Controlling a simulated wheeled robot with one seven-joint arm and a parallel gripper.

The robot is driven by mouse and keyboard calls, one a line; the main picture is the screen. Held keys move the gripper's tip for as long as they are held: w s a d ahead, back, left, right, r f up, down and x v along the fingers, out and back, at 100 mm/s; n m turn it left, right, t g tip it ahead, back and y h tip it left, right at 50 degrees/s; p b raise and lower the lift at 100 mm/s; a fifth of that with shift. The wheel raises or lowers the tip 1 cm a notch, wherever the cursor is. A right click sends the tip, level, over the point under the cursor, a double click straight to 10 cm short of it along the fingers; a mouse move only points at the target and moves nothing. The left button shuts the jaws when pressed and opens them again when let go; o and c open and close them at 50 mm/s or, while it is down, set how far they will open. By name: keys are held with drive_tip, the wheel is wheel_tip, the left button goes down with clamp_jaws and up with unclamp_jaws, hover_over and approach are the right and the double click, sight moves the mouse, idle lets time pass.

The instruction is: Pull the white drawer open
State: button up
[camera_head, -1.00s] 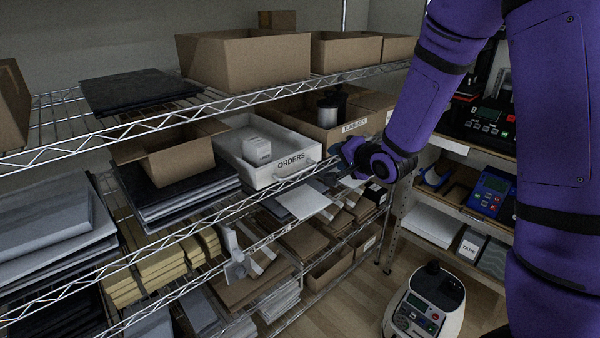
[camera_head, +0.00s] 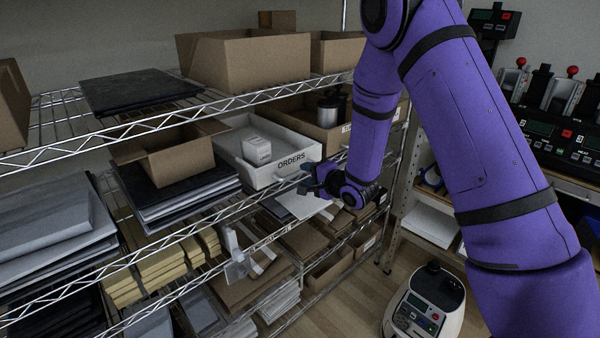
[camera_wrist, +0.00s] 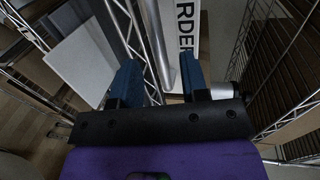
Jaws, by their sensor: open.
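The white drawer (camera_head: 282,171), labelled ORDERS, sits on the middle wire shelf with a small white box (camera_head: 257,150) inside. Its labelled front shows at the top of the wrist view (camera_wrist: 186,28). A pale bar, which looks like the drawer's handle (camera_wrist: 157,38), runs along that front. My gripper (camera_head: 309,178) is just in front of the drawer's lower right front, below the label. In the wrist view its two blue fingers (camera_wrist: 160,82) are apart, with the bar and shelf edge showing between and beyond them. Contact with the handle cannot be told.
The wire shelf edge (camera_head: 205,212) runs close under the drawer. An open cardboard box (camera_head: 178,155) on dark folders stands left; a cardboard bin (camera_head: 325,132) holding dark cylinders stands right. White sheets (camera_head: 303,203) lie on the shelf below. The aisle floor (camera_head: 340,305) is partly clear.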

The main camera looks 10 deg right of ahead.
sight(302, 172)
drive_tip(key=shift+x, duration=2)
clamp_jaws()
